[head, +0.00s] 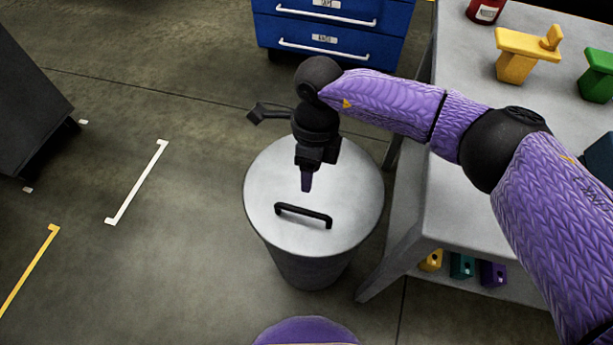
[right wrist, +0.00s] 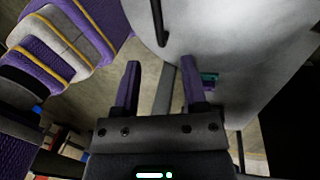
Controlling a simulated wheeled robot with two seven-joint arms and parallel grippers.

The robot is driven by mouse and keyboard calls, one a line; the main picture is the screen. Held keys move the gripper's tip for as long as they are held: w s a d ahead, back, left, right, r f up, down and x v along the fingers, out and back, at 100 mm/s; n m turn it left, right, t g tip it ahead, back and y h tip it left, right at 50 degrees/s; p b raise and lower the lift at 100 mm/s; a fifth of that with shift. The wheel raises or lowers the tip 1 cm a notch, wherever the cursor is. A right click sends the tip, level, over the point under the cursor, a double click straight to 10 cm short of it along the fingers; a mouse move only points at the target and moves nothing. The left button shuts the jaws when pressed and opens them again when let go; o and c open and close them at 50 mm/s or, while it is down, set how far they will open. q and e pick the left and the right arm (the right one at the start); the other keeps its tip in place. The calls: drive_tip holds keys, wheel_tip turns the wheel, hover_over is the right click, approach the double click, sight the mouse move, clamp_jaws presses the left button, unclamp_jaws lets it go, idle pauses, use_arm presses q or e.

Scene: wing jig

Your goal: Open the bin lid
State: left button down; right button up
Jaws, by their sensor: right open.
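The bin (head: 310,268) is a round grey can standing on the floor, its pale grey lid (head: 270,190) closed on top. A black bar handle (head: 303,215) crosses the lid near its front part. My right gripper (head: 306,185) hangs fingers-down over the lid, just behind the handle in the head view, and appears apart from it. In the right wrist view my right gripper (right wrist: 160,85) is open, with nothing between its fingers. The handle (right wrist: 157,25) shows there at the top, beyond the fingertips, on the lid (right wrist: 185,30). My left gripper is out of view.
A grey table (head: 450,200) stands right of the bin, with a yellow block (head: 520,60), a green block (head: 598,80) and a red can (head: 485,10) on top. A blue drawer cabinet (head: 335,25) is behind.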

sight(307, 210)
drive_tip(key=f+b, duration=0.1)
drive_tip(key=f, duration=0.2)
drive_tip(key=s+f+b, duration=0.1)
drive_tip(key=f, duration=0.2)
drive_tip(key=s+f+b, duration=0.1)
drive_tip(key=f+b, duration=0.1)
drive_tip(key=f, duration=0.1)
drive_tip(key=shift+s+a+f, duration=0.1)
drive_tip(key=shift+a+f, duration=0.2)
drive_tip(key=shift+f, duration=0.05)
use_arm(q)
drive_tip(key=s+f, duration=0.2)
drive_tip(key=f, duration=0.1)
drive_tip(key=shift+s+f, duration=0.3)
use_arm(e)
drive_tip(key=c, duration=0.6)
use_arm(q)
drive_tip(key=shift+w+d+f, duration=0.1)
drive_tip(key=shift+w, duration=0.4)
use_arm(e)
clamp_jaws()
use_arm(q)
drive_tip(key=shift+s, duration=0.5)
use_arm(e)
drive_tip(key=shift+r, duration=0.1)
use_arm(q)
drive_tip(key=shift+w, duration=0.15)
